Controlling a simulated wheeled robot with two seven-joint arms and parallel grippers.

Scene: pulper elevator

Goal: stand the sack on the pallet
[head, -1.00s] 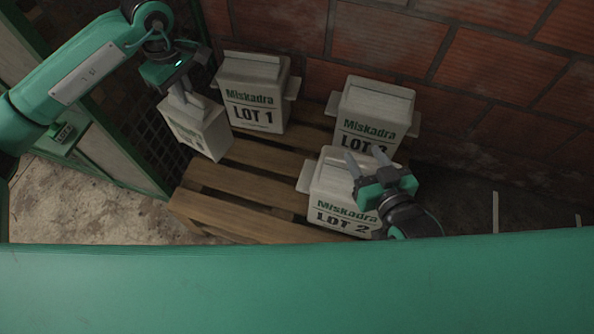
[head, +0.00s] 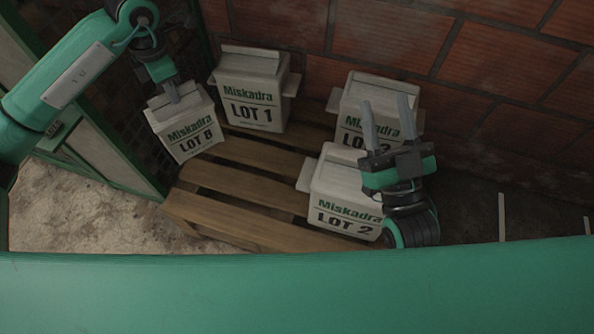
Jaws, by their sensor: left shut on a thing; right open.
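A white sack marked LOT 8 (head: 190,135) is at the left end of the wooden pallet (head: 235,190). It looks slightly tilted in the picture; I cannot tell whether its base touches the boards. My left gripper (head: 172,95) is shut on the top of this sack. My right gripper (head: 384,122) is open and empty, its fingers pointing up the picture, in front of the LOT 2 and right rear sacks. Other sacks stand on the pallet: LOT 1 (head: 250,95) at the back, LOT 2 (head: 340,200) at the front right, and one partly hidden (head: 352,120) behind it.
A brick wall (head: 400,40) runs behind the pallet. A green-framed mesh and panel structure (head: 110,145) stands at the left. Bare pallet boards lie in the middle and front left. Concrete floor (head: 80,210) is open at the left.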

